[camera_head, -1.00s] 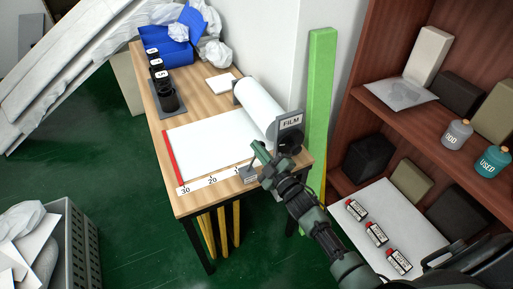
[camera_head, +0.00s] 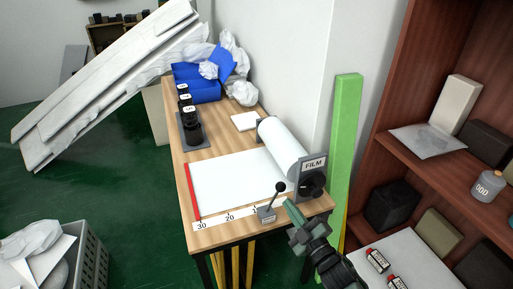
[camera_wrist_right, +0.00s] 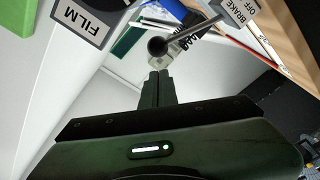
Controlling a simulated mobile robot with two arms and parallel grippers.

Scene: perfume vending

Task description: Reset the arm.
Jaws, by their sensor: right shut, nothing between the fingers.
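My right gripper (camera_head: 290,208) is shut and empty in the head view, at the table's front right corner. It is just right of a small lever with a black knob (camera_head: 279,187). In the right wrist view my shut fingertips (camera_wrist_right: 160,74) point at the round knob (camera_wrist_right: 157,46), and I cannot tell whether they touch it. The lever's base carries a label (camera_wrist_right: 238,12) reading BRAKE OFF. My left gripper is not in view.
The wooden table (camera_head: 222,144) holds a film roll (camera_head: 283,148), a white sheet with a red bar (camera_head: 193,192), a ruler strip and black bottles (camera_head: 194,132). A green post (camera_head: 344,150) and brown shelves (camera_head: 402,90) stand to the right. A grey crate (camera_head: 92,262) is at lower left.

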